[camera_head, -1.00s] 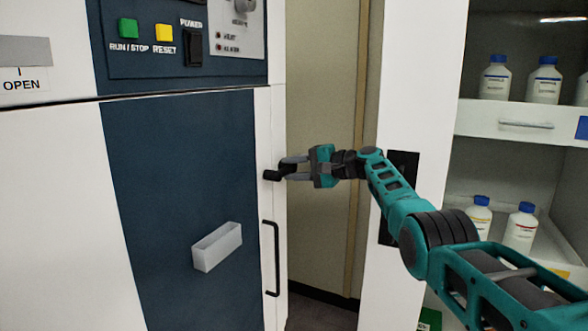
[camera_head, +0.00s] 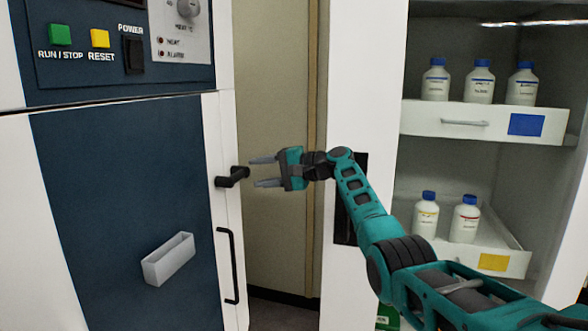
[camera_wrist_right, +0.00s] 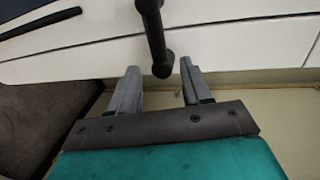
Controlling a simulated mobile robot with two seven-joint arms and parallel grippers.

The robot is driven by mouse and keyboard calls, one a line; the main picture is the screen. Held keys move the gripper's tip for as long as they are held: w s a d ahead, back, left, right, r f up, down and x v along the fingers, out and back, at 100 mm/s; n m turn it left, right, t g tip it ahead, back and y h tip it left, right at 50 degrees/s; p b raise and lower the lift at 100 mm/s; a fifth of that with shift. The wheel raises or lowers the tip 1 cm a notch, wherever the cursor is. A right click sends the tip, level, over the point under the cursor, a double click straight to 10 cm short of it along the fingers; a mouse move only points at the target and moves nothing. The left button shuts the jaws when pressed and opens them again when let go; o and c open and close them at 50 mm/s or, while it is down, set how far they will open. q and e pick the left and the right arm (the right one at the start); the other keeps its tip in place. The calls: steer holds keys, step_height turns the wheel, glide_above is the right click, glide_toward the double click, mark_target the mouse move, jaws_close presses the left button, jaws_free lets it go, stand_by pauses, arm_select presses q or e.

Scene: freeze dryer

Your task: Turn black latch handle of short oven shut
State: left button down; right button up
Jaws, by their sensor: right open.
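The short oven (camera_head: 120,190) has a dark blue front with a white edge strip. Its black latch handle (camera_head: 232,177) sticks out from the white strip, pointing right and slightly up in the head view. My right gripper (camera_head: 264,172) is open and empty, just right of the handle, with its fingertips pointing at it. In the right wrist view the handle (camera_wrist_right: 155,40) hangs between the two spread fingers (camera_wrist_right: 158,85), beyond or near their tips; I cannot tell if it touches either one. My left gripper is not in view.
A black vertical bar handle (camera_head: 229,265) sits below the latch. A pale holder (camera_head: 168,259) is on the oven front. The control panel (camera_head: 125,45) is above. At right, an open white cabinet (camera_head: 480,121) holds several blue-capped bottles. A narrow gap lies between oven and cabinet.

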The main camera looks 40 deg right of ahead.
steer(key=v, duration=0.8)
steer(key=shift+s+d+b, duration=0.15)
steer(key=shift+s+b, duration=0.1)
steer(key=shift+b, duration=0.05)
steer(key=s+a+f+n+g+h, duration=0.25)
steer(key=s+a+f, duration=0.25)
steer(key=f, duration=0.5)
steer(key=s+a+f+n+g+h, duration=0.1)
steer(key=s+a+f+n+g, duration=0.3)
steer(key=f, duration=0.6)
steer(key=s+a+f+n+g+h, duration=0.1)
steer(key=s+a+f+h, duration=0.1)
steer(key=s+a+f, duration=0.6)
steer(key=s+a+f+n+g+h, duration=0.1)
steer(key=s+a+f+n+h, duration=0.15)
steer(key=s, duration=0.95)
steer(key=s+a+f+n+h, duration=0.1)
steer(key=s+a+f+n, duration=0.15)
steer(key=s, duration=0.85)
steer(key=w+a+f+t+y, duration=0.1)
steer(key=w+a+f+t, duration=0.1)
steer(key=w+f+t, duration=0.5)
step_height(320, 180, down, 2)
steer(key=shift+w+a+n, duration=0.2)
steer(key=shift+a+n, duration=0.15)
steer(key=shift+a, duration=0.05)
